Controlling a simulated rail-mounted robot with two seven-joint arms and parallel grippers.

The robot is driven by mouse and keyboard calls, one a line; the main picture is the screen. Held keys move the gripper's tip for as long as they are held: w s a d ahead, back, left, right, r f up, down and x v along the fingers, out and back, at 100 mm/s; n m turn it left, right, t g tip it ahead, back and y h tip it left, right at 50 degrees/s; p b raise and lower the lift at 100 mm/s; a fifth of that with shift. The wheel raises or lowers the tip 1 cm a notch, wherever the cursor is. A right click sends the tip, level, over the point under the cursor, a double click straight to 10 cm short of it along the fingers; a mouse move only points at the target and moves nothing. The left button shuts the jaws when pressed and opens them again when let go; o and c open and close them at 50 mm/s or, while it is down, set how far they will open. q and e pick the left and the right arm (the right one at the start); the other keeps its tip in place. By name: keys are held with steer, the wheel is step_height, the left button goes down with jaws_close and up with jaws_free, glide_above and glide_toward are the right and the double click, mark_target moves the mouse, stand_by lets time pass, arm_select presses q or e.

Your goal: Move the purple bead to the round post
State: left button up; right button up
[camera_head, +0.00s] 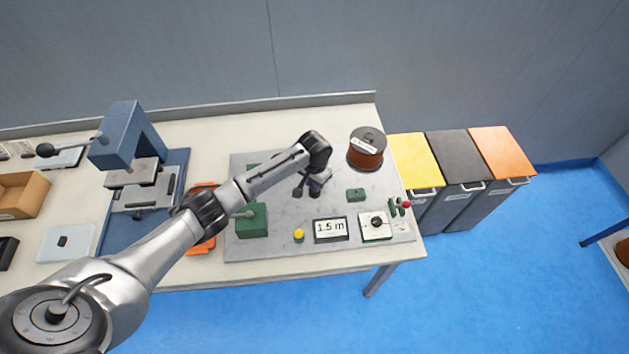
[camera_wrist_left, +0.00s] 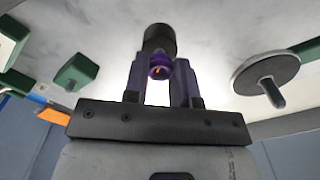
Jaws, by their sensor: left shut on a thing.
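My left gripper (camera_head: 306,190) is over the grey plate of the winder, its jaws pointing down. A dark round cylinder (camera_wrist_left: 158,39) stands directly behind the bead in that view. I cannot tell whether it is the round post, or whether the bead touches it. In the head view the bead is too small to make out between the dark fingers. My right gripper is not in view.
The grey plate (camera_head: 270,243) carries a copper wire spool (camera_head: 366,150), green blocks (camera_head: 252,220), a yellow button (camera_head: 298,236), a "1.5 m" display (camera_head: 331,230) and a dial panel (camera_head: 376,225). A blue press (camera_head: 125,135) stands left. Bins (camera_head: 415,160) stand beyond the table's right edge.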

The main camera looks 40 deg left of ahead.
arm_select(q)
steer(key=shift+f, duration=0.65)
steer(key=o, duration=1)
step_height(320, 180, up, 14)
steer(key=shift+f+p, duration=0.1)
steer(key=shift+p, duration=0.85)
steer(key=shift+f, duration=0.1)
